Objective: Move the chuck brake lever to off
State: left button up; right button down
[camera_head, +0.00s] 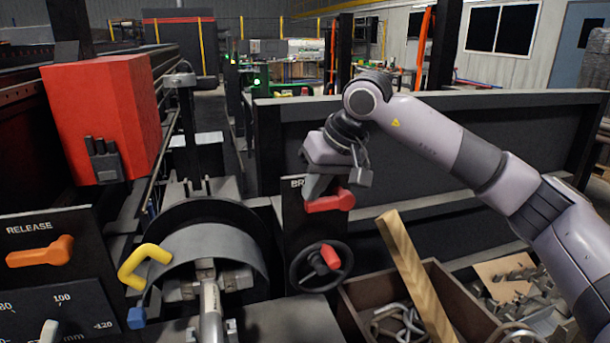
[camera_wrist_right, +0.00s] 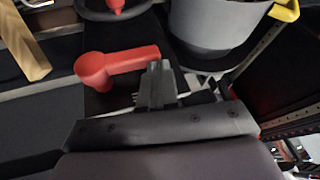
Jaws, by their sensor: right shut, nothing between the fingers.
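The red brake lever (camera_head: 331,202) sits on a dark panel right of the chuck, under a partly hidden label starting "BR". Its handle lies nearly level, with the free end to the left. My right gripper (camera_head: 314,188) is shut and empty, close above the handle's free end. In the right wrist view the red lever (camera_wrist_right: 118,63) has its round hub at left, and my closed fingertips (camera_wrist_right: 157,72) are beside the handle's tip. I cannot tell if they touch. My left gripper is not in view.
A black handwheel with a red knob (camera_head: 330,256) is below the lever. The chuck ring (camera_head: 215,240) with a yellow handle (camera_head: 143,262) is to the left. An orange release lever (camera_head: 40,252) is far left. A wooden bar (camera_head: 416,277) leans from a parts box at lower right.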

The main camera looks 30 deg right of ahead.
jog(key=shift+s+a+f+n+g+h+p, duration=0.1)
jog(key=shift+a+f+n+g+h+p, duration=0.1)
jog(key=shift+f+h, duration=0.25)
jog(key=shift+s+a+f+n+g+h+p, duration=0.1)
jog(key=shift+a+f+g+h+p, duration=0.1)
jog(key=shift+f+h, duration=0.25)
jog(key=shift+r, duration=0.1)
jog(key=v, duration=0.8)
jog(key=shift+w+b, duration=0.25)
jog(key=shift+b, duration=0.1)
jog(key=shift+r, duration=0.1)
